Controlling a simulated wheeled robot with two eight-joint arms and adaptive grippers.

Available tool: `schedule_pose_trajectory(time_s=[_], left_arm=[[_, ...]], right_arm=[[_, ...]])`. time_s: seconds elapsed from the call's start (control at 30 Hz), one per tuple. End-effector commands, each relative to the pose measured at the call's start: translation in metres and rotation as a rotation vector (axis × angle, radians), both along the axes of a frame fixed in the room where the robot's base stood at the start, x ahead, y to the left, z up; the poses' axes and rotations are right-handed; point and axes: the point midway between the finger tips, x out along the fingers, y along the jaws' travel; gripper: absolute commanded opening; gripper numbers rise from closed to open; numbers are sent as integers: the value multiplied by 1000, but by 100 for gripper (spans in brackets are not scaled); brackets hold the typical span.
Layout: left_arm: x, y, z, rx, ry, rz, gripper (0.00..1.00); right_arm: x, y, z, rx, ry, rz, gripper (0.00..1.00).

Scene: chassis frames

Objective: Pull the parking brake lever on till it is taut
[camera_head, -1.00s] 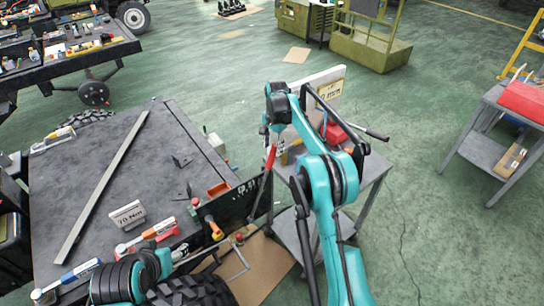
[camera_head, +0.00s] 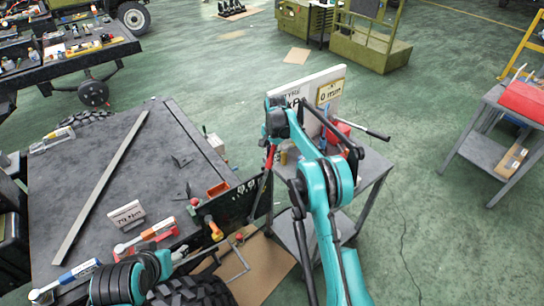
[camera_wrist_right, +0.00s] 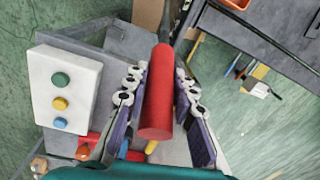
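The parking brake lever has a red grip, seen in the right wrist view (camera_wrist_right: 158,95) lying lengthwise between my fingers. In the head view, the red lever (camera_head: 259,190) slopes beside the dark chassis side, its upper end partly covered by my right arm. My right gripper (camera_wrist_right: 160,78) has its two padded fingers close on either side of the grip, and they look closed on it near their tips. My left arm is at the bottom left of the head view, its gripper (camera_head: 183,252) near the chassis corner; its fingers are too small to read.
The chassis table (camera_head: 80,160) carries a long bar (camera_head: 100,188) and tools. Open green floor lies beyond.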

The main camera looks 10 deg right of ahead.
Motion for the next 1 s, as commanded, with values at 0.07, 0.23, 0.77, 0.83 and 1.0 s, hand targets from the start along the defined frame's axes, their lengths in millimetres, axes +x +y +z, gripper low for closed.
schedule_pose_trajectory(time_s=[0.07,0.23,0.77,0.83,1.0], left_arm=[[0,0,0,0,0,0,61],[0,0,-2,0,0,0,61],[0,0,-15,0,0,0,61],[0,0,-16,0,0,0,61],[0,0,-15,0,0,0,61]], right_arm=[[0,1,0,-2,0,1,0],[-10,27,7,-60,-24,7,0],[-64,139,19,-369,-168,3,0],[-66,142,20,-377,-173,1,0],[-66,141,21,-380,-175,-2,0]])
